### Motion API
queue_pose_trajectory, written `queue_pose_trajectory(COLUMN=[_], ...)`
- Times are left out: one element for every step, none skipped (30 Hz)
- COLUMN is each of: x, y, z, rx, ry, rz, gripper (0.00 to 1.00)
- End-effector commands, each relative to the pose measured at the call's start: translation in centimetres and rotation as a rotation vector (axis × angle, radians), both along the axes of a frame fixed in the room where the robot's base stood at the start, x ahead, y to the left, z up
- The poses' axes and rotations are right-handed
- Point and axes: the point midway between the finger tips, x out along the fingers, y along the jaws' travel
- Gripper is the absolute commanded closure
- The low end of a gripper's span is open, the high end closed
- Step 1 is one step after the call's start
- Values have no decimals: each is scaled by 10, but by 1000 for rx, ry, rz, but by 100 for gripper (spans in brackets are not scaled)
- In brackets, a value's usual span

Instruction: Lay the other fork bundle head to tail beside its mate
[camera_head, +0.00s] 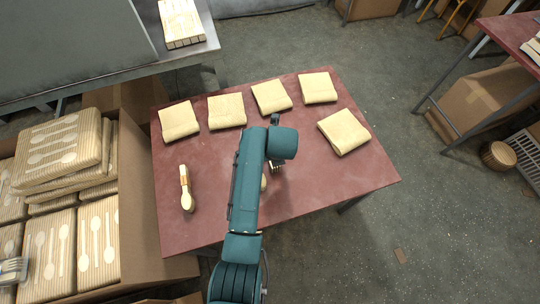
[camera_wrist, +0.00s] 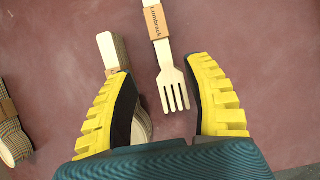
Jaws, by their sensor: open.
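In the head view my arm hides this area.
A banded spoon bundle (camera_head: 186,190) lies on the table's left; a bundle with rounded ends (camera_wrist: 12,135) shows at the wrist view's left edge. Several folded tan packs (camera_head: 226,111) line the back of the red table (camera_head: 330,183). A carton of packs (camera_head: 150,268) stands at left.

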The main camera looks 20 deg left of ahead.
Motion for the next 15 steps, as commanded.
queue_pose_trajectory(x=[4,7,11,14,17,19,20,21,22,23,23,23,23,23,23], y=[2,2,4,5,6,7,9,10,11,11,11,11,11,11,11], z=[-10,-15,-21,-26,-29,-35,-39,-42,-43,-44,-44,-43,-43,-42,-42], rx=[0,0,0,0,1,0,0,-1,0,0,0,0,0,0,0], ry=[0,0,0,0,-1,1,1,1,0,0,-1,-1,-1,0,0], rz=[0,0,0,0,0,0,1,1,1,1,1,1,1,1,0], gripper=[48,48,48,48,48,48,48,48,48,48,48,48,48,48,48])
